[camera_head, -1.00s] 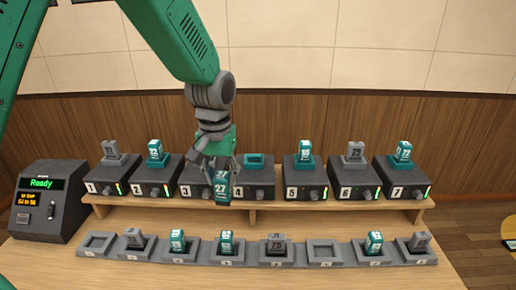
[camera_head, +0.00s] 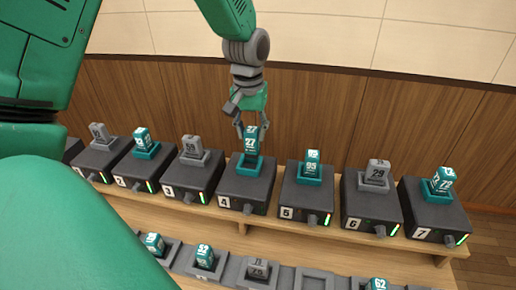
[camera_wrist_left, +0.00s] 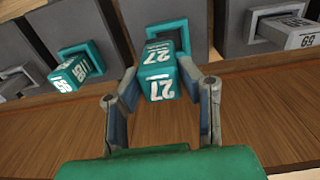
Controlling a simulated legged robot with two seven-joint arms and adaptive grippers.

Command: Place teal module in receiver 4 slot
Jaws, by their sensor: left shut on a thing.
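The teal module marked 27 (camera_head: 251,143) is upright between the fingers of my left gripper (camera_head: 252,126), which is shut on it. Its lower end is at the teal slot (camera_head: 246,168) on top of receiver 4 (camera_head: 245,188); I cannot tell whether it is fully seated. In the left wrist view the module (camera_wrist_left: 158,82) shows between the two fingertips of the left gripper (camera_wrist_left: 160,90), with the dark receiver behind it. My right gripper is not in view.
Receiver 3 (camera_head: 190,182) holds a grey module and receiver 5 (camera_head: 306,200) a teal one, close on both sides. Receiver 6 (camera_head: 371,208) and receiver 7 (camera_head: 433,213) also hold modules. A lower row of holders includes an empty grey one (camera_head: 313,279).

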